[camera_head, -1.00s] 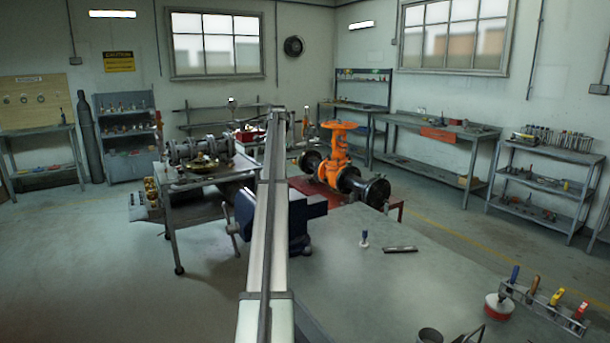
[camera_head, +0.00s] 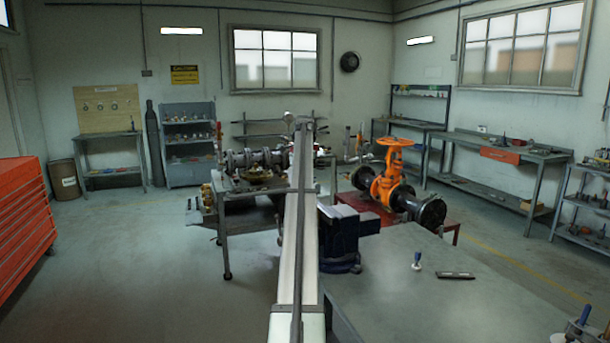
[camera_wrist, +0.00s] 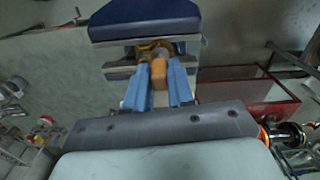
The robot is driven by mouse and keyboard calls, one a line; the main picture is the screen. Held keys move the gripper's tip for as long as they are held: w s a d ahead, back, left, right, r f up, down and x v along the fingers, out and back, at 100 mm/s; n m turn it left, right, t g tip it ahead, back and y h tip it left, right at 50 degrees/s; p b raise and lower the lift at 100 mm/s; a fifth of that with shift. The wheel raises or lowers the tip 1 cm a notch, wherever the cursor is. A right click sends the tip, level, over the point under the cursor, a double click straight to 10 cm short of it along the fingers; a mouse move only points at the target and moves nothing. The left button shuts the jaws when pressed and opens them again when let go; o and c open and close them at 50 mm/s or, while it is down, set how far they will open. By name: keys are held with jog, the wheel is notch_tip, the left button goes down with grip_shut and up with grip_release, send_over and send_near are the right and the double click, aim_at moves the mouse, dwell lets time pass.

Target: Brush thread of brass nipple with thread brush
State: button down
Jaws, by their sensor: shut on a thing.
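In the wrist view my gripper (camera_wrist: 159,68) has two blue fingers shut on a tan, wood-coloured piece (camera_wrist: 159,77), which looks like the thread brush's handle. Its far end is hidden. A brass-yellow part (camera_wrist: 150,48), likely the brass nipple, shows just beyond the fingertips at the grey jaws of the blue vise (camera_wrist: 145,18). I cannot tell whether the brush touches it, and the thread is too small to make out. In the head view the vise (camera_head: 345,235) stands right of my arm, which hides my gripper there.
The grey bench (camera_head: 400,300) is mostly clear, with a small white-and-blue item (camera_head: 417,261) and a dark flat piece (camera_head: 456,275) on it. An orange gate valve (camera_head: 392,180) stands behind. A cart (camera_head: 245,215) with parts is left of my arm; a red cabinet (camera_head: 22,225) is far left.

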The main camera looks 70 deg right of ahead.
jog(key=shift+f, duration=1.75)
jog(key=shift+s, duration=0.45)
dwell(0.5)
